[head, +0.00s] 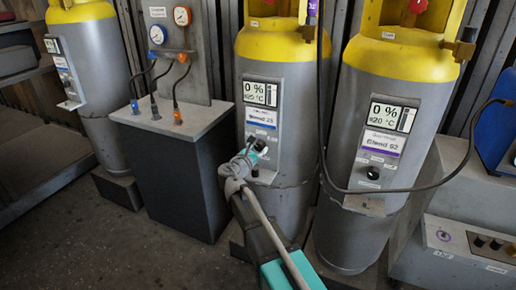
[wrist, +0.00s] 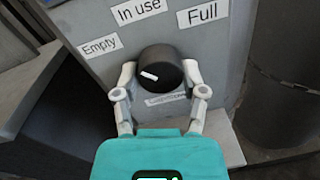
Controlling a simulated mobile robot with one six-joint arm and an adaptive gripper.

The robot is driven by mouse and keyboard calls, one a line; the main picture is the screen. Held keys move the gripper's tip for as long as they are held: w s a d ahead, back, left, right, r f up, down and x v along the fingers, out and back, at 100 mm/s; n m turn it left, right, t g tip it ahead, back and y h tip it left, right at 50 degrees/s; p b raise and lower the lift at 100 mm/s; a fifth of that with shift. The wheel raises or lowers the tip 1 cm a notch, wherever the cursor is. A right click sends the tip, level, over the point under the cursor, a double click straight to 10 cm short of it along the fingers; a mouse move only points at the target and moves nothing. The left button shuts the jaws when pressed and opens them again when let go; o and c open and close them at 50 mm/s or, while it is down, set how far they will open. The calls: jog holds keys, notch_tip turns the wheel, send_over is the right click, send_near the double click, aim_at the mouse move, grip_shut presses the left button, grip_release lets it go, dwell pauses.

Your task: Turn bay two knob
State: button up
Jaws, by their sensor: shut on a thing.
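The round black knob (wrist: 168,62) is on the grey front of the middle cylinder (head: 280,195). In the wrist view a short white mark on its face lies left of centre, on the side of the "Empty" label (wrist: 101,47). The labels "In use" (wrist: 139,11) and "Full" (wrist: 203,14) are above it. My gripper (wrist: 159,74) is shut on the knob, one fingertip on its left side and one on its right. In the head view my gripper (head: 258,150) covers part of the knob at the middle cylinder. A small label below the knob is partly hidden.
Another yellow-topped cylinder (head: 363,231) with its own black knob (head: 373,173) stands close on the right, with a dark hose across it. A dark cabinet (head: 172,178) with gauges stands left. A further cylinder (head: 97,105) stands far left. Floor at front left is clear.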

jog(key=m, duration=0.4)
jog(key=shift+w+a+r, duration=0.1)
jog(key=shift+m+y+p, duration=0.35)
jog(key=shift+m+y, duration=0.05)
jog(key=shift+m, duration=1.6)
jog(key=o, duration=1.2)
jog(key=shift+c, duration=0.2)
jog(key=shift+n, duration=0.4)
